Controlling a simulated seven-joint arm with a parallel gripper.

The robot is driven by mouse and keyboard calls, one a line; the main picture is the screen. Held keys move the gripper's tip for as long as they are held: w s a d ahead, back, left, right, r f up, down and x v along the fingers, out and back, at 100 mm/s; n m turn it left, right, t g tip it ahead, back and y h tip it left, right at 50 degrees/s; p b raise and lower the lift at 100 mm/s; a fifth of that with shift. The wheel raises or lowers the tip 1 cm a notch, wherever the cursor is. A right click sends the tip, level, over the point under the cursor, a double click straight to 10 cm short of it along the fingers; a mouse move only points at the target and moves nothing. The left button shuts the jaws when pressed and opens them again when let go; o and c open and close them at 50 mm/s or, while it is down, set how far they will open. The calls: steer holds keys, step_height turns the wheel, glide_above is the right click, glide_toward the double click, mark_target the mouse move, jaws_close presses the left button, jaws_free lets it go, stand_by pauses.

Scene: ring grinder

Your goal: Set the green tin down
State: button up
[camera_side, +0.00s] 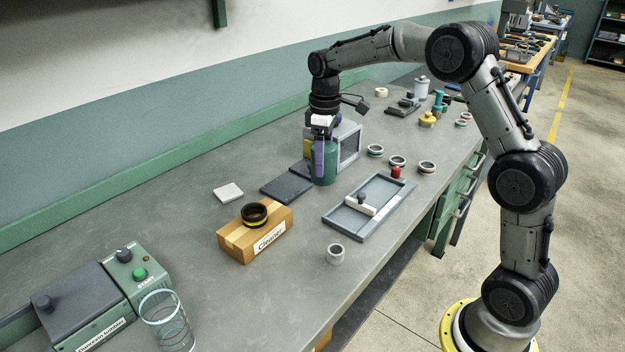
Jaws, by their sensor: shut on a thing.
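The green tin (326,168) stands upright at the middle of the bench, beside a grey box and a dark flat plate. My gripper (322,150) points down and is shut on the tin from above, with a purple finger showing along its near left side. The tin's base appears at or very close to the bench top; I cannot tell whether it touches. The far finger is hidden behind the tin.
The grey box (348,143) is right behind the tin and the dark plate (287,189) is to its left. A grey tray (385,205) lies in front right. A cardboard box (240,240) labelled Cleaner bears a black ring. The bench between cardboard box and green machine (128,272) is clear.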

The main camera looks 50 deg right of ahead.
steer(key=w+f, duration=0.2)
steer(key=f, duration=0.1)
steer(key=w+d+f, duration=0.1)
steer(key=w+f, duration=0.1)
steer(key=shift+f, duration=1.65)
steer(key=shift+f, duration=0.1)
steer(key=o, duration=1.5)
steer(key=shift+f, duration=0.1)
